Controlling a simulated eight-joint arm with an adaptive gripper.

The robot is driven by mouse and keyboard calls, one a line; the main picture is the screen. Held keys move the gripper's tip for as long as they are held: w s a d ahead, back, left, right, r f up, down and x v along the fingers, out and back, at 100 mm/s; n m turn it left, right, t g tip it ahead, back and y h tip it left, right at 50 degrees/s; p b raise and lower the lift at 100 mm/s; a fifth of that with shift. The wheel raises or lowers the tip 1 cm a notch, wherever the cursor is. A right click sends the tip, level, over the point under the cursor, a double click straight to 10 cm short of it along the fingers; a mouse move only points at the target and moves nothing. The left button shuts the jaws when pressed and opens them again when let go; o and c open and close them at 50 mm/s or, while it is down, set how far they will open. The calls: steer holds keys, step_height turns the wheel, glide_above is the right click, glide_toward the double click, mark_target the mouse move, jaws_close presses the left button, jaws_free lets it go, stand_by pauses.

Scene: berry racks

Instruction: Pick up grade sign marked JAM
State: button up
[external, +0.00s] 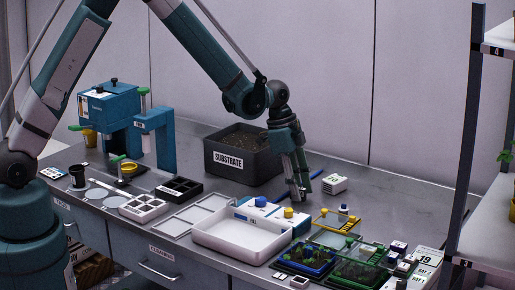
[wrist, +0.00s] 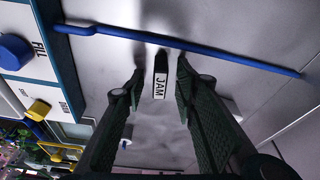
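The grade sign marked JAM (wrist: 160,86) is a small upright block with a dark top and a white label face. In the wrist view it is between my two fingertips, with a visible gap on each side. My gripper (wrist: 160,72) is open around it and points down at the bench. In the external view my gripper (external: 300,194) is low over the bench, just behind the blue-and-white fill unit (external: 265,212). The sign cannot be made out there, as the fingers cover that spot.
A blue rod (wrist: 190,45) lies on the bench just beyond the sign. The black SUBSTRATE bin (external: 232,160) stands left of my gripper, and a small white box (external: 334,184) to its right. A white tray (external: 205,236) and seedling trays (external: 310,258) are in front. Bench at the back right is clear.

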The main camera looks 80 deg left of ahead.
steer(key=c, duration=0.9)
steer(key=shift+r, duration=0.2)
steer(key=shift+r, duration=4.85)
